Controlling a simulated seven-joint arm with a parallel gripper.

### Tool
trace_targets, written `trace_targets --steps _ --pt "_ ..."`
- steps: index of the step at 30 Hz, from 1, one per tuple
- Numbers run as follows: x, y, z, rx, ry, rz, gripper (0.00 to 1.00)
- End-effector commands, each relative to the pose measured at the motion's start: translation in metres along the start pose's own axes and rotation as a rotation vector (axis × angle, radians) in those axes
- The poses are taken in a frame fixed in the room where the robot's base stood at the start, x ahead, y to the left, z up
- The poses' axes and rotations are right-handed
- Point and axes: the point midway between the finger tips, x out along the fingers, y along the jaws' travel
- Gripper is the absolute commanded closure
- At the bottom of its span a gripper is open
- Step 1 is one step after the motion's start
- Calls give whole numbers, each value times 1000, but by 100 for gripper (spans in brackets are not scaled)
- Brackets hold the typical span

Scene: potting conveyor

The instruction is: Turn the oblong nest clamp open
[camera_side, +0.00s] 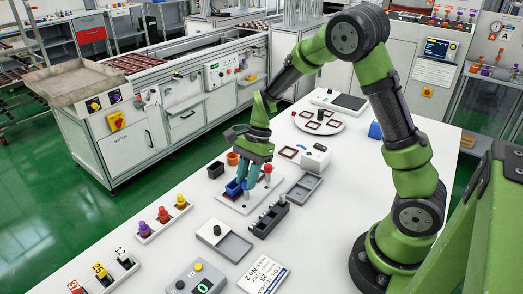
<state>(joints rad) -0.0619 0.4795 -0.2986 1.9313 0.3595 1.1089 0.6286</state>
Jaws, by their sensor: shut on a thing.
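A pale nest plate (228,201) lies on the white table in the middle of the picture. A blue block (232,188) sits on its left part, and a red-topped post (267,169) stands at its right. My gripper (248,184) points down over the plate, between the block and the red-topped post. Its teal fingers are shut on a small part there, which appears to be the oblong nest clamp. The fingers mostly hide the clamp, so I cannot tell how far it is turned.
A dark rack (268,221) and a grey tray (304,188) stand close to the right. An orange cup (232,158) and a black box (215,170) are behind left. A holder with coloured knobs (162,219) lies left. Bare tabletop shows between them.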

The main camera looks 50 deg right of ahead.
Motion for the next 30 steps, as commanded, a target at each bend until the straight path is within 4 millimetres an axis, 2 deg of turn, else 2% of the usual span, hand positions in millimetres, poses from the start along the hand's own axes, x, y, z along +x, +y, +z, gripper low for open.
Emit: trace_targets --steps 4,5,9,10,18,21,26,30 --pt "-1 0 0 3 0 -2 100" --pt "-1 0 0 3 0 -2 74" --pt "-1 0 0 2 0 -1 52" --pt "-1 0 0 2 0 -1 50" --pt "-1 0 0 0 0 0 50" --pt "-7 -1 0 -1 1 -2 50" --pt "-33 -1 0 -1 1 -6 50" --pt "-67 -1 0 0 0 -8 50"
